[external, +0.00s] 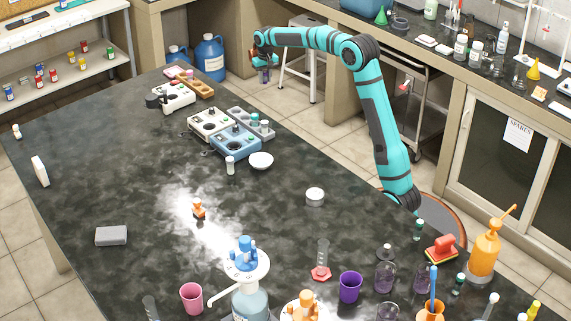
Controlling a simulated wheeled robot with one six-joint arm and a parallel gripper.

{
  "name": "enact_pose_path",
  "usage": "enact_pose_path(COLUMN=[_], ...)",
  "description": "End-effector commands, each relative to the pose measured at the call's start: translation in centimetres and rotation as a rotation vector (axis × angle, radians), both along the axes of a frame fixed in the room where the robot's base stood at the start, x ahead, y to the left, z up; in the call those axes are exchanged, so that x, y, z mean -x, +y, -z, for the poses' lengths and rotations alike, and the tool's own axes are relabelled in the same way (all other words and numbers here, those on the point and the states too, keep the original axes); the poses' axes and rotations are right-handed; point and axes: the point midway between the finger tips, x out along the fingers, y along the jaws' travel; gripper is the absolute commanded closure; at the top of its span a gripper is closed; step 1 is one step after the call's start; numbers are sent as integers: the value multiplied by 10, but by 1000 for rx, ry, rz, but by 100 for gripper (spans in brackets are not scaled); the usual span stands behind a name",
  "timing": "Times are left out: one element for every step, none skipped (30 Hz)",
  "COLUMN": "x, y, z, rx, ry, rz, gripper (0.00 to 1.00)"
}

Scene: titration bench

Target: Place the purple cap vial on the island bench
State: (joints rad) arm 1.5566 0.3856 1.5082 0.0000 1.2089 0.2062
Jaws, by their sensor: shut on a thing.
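My gripper (264,62) is at the far end of the outstretched teal arm, beyond the bench's right edge and over the floor. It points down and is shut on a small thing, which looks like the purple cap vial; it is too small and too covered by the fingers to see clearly. The island bench (95,180) is the large dark mottled top across the middle of the picture. The gripper and what it holds are apart from the bench top.
Instruments (235,142), a white dish (261,160) and a small vial (230,165) stand mid-bench. An orange item (198,209) lies near pale smears. Bottles and cups crowd the front. The bench's left middle is largely clear. A stool (302,62) stands behind the arm.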

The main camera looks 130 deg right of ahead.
Motion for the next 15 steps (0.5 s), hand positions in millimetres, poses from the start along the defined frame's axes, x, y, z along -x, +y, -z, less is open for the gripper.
enact_pose_path(x=[7, 11, 16, 18, 20, 15, 12, 7, 2, -3, -7, -12, -17, -21, -27], y=[-1, -2, -3, -3, -4, -3, -3, -3, -2, -1, 0, 0, 1, 2, 3], z=[3, 5, 7, 11, 14, 18, 20, 23, 26, 27, 29, 32, 33, 35, 37], rx=[-1, -1, -1, -3, -4, -6, -7, -10, -12, -14, -16, -18, -20, -21, -24], ry=[0, 1, 1, 1, 2, 2, 3, 3, 4, 4, 4, 4, 5, 5, 5], rz=[4, 3, 3, -7, -17, -41, -57, -75, -100, -116, -132, -152, -170, -187, -207], gripper=[96, 96, 96, 96, 96, 96, 96, 96, 96, 96, 96, 96, 96, 96, 96])
